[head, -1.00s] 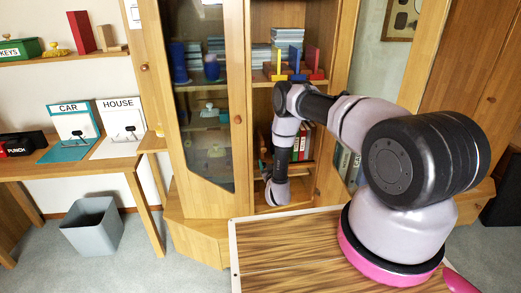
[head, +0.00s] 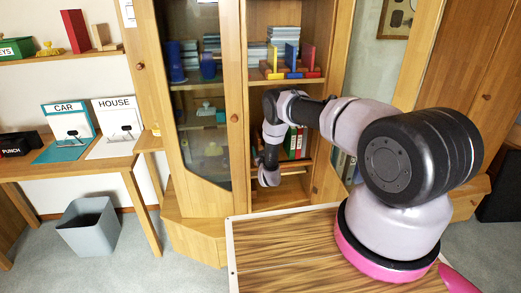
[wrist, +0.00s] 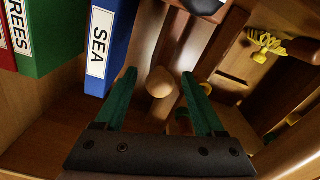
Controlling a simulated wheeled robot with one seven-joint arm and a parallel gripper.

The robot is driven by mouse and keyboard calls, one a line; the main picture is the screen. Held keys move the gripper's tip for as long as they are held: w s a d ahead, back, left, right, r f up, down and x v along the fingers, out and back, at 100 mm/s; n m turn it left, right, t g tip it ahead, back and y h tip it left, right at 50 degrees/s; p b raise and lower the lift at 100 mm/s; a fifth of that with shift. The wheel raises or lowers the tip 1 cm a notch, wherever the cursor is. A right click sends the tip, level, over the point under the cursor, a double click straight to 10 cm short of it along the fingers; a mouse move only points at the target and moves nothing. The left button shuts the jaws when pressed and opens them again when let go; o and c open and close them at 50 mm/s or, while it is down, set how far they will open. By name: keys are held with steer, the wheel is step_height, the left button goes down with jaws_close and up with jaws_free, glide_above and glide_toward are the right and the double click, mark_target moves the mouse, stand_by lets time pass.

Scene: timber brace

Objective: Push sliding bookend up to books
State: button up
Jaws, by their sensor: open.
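In the wrist view, a blue binder labelled SEA (wrist: 108,45) stands at the end of a row, beside a green one (wrist: 58,30) whose label is cut off. My gripper (wrist: 159,76) has its two green fingers spread apart. A round wooden knob (wrist: 161,83) shows between the fingertips, in front of dark wooden bars. I take it as part of the sliding bookend; I cannot tell whether the fingers touch it. In the head view, the books (head: 297,143) stand in the open cabinet and my gripper (head: 268,178) hangs at their left; the bookend is hidden there.
A glass cabinet door (head: 205,130) is just left of my arm. In the wrist view, yellow items (wrist: 268,42) lie to the right. A wooden tabletop (head: 280,250) is in the foreground.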

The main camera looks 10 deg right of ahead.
jaws_close()
stand_by(1.4)
